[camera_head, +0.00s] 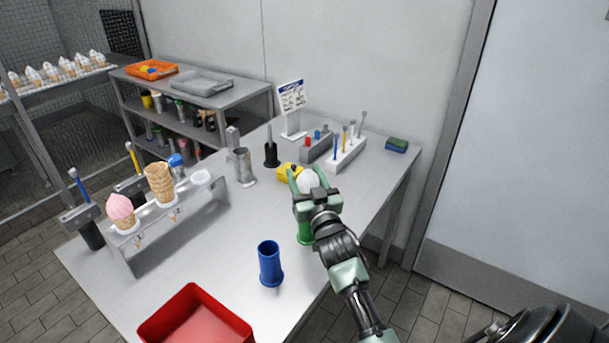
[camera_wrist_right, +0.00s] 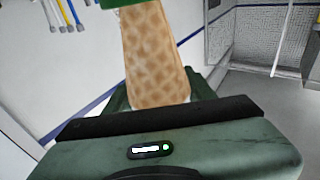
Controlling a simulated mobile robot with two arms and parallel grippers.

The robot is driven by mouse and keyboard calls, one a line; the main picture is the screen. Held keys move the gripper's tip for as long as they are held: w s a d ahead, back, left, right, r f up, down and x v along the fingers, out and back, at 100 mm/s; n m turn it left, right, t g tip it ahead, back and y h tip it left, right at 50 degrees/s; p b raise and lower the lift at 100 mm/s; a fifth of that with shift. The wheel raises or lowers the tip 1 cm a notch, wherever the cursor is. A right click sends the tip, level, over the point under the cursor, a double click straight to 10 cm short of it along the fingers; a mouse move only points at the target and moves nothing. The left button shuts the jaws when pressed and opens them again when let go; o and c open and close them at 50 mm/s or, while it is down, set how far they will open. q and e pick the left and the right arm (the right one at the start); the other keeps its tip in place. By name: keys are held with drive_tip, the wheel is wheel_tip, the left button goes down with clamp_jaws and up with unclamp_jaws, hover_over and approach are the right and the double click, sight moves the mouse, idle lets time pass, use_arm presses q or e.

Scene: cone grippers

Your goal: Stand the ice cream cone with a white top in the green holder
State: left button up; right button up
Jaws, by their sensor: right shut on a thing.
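The ice cream cone with a white top (camera_head: 309,182) is upright in my right gripper (camera_head: 306,186), near the right side of the table. In the wrist view the waffle part of the cone (camera_wrist_right: 154,55) fills the middle, and its narrow end meets the green holder (camera_wrist_right: 115,3) at the top edge. In the head view the green holder (camera_head: 304,236) is just below my right gripper and partly hidden by it. I cannot tell how far the tip is inside the holder. My left gripper is not in view.
A blue holder (camera_head: 269,263) and a red bin (camera_head: 194,318) stand in front. A rack (camera_head: 175,230) at left holds a pink-topped cone (camera_head: 121,211) and stacked empty cones (camera_head: 159,183). A yellow object (camera_head: 287,171) lies behind my gripper. The table middle is clear.

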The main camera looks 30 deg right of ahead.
drive_tip(key=shift+f+b, duration=1.25)
drive_tip(key=shift+f, duration=0.6)
drive_tip(key=o, duration=1)
drive_tip(key=v, duration=0.8)
drive_tip(key=shift+b, duration=0.45)
